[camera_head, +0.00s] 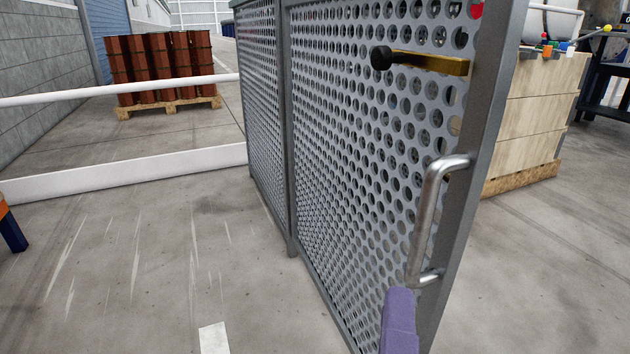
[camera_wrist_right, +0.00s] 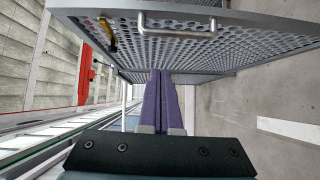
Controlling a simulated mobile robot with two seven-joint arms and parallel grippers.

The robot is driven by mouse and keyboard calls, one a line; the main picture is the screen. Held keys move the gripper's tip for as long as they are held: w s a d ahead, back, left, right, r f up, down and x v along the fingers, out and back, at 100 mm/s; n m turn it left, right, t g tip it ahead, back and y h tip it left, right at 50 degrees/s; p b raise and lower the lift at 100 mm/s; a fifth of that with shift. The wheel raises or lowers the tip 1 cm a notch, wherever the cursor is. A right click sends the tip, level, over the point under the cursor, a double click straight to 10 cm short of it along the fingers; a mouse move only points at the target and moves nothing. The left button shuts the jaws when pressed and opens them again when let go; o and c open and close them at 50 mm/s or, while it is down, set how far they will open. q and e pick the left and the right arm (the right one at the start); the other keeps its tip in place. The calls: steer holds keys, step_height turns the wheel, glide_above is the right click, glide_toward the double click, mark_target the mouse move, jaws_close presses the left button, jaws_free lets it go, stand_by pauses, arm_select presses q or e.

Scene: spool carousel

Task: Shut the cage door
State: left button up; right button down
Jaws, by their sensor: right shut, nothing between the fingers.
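The cage door (camera_head: 370,150) is a grey perforated metal panel in a dark frame, hinged at a post (camera_head: 289,130). It stands swung out, its free edge at the right touching no other post that I see. A silver bar handle (camera_head: 428,215) is on that edge, with a yellow latch (camera_head: 430,63) with a black knob above. My right gripper (camera_head: 402,298) shows as purple fingers below the handle, in front of the door. In the right wrist view its fingers (camera_wrist_right: 161,78) are together and empty, below the handle (camera_wrist_right: 178,30); contact with the panel is unclear. My left gripper is out of view.
Another perforated panel (camera_head: 259,90) continues behind the post. Rust-red drums (camera_head: 160,65) stand on a pallet (camera_head: 168,105) beyond white rails (camera_head: 120,178). A wooden crate (camera_head: 530,120) stands right of the door.

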steer(key=a, duration=0.1)
steer(key=b, duration=0.2)
glide_toward(420, 208)
steer(key=w+a+r, duration=0.2)
steer(key=w, duration=0.3)
steer(key=shift+w+d+f+n+t, duration=0.15)
steer(key=shift+w+d, duration=0.1)
steer(key=shift+d, duration=0.3)
steer(key=shift+w+d+n+t, duration=0.1)
steer(key=shift+w+d, duration=0.1)
steer(key=shift+d, duration=0.35)
steer(key=shift+w+d+f+n+t, duration=0.15)
steer(key=shift+w+d, duration=0.1)
steer(key=shift+d, duration=0.3)
steer(key=shift+r, duration=0.1)
